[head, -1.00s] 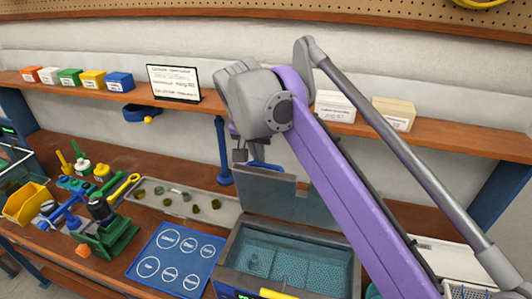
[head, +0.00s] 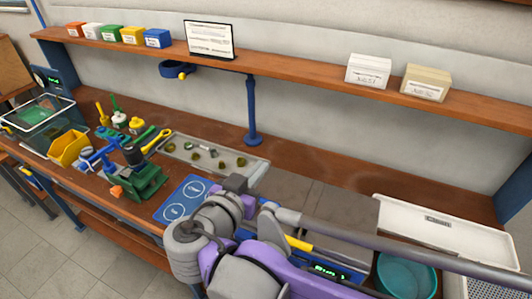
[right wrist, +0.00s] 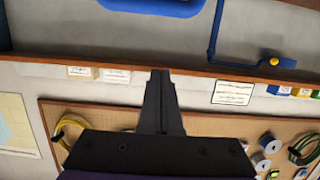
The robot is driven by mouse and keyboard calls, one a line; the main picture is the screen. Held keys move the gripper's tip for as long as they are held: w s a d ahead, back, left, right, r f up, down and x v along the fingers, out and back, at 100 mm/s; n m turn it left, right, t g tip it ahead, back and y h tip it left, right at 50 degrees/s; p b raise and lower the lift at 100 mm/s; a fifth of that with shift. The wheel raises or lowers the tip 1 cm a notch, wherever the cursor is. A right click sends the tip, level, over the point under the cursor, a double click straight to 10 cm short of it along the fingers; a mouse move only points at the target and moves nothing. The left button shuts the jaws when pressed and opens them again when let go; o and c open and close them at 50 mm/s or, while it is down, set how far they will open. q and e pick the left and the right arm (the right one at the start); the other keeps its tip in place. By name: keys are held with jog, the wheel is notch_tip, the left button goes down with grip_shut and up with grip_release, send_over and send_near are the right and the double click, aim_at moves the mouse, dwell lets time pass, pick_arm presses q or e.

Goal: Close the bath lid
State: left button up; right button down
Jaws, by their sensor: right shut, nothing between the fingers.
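The bath lid (head: 322,212) is a flat grey panel that looks lowered over the bath, close to level. The front of the bath shows a small dark display (head: 325,270) and a yellow bar (head: 300,243). My right arm hides much of the bath's front and left side, so I cannot tell if the lid is fully seated. My left gripper is not in view.
A blue mat with circles (head: 180,200) and a tray of small parts (head: 215,158) lie left of the bath. A green fixture (head: 140,182) stands farther left. A white tray (head: 430,225) and teal bowl (head: 405,275) are at right. A shelf (head: 290,75) runs behind.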

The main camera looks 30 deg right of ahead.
jog(key=f, duration=0.1)
jog(key=s+a+f+t+h+b, duration=0.1)
jog(key=a+f+t+h+b, duration=0.1)
jog(key=f, duration=0.1)
jog(key=shift+s+a+f, duration=0.1)
jog(key=shift+s+a, duration=0.05)
jog(key=shift+s, duration=0.25)
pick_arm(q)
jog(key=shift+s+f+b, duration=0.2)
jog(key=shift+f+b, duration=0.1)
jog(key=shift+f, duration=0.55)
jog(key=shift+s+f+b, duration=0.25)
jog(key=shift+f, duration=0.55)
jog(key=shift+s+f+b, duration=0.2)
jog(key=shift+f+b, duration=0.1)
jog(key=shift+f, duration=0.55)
pick_arm(e)
jog(key=shift+s+a+f, duration=0.15)
jog(key=shift+a+f, duration=0.05)
jog(key=shift+f, duration=0.3)
jog(key=shift+s+a+f, duration=0.15)
jog(key=shift+a+f, duration=0.05)
jog(key=shift+f, duration=0.25)
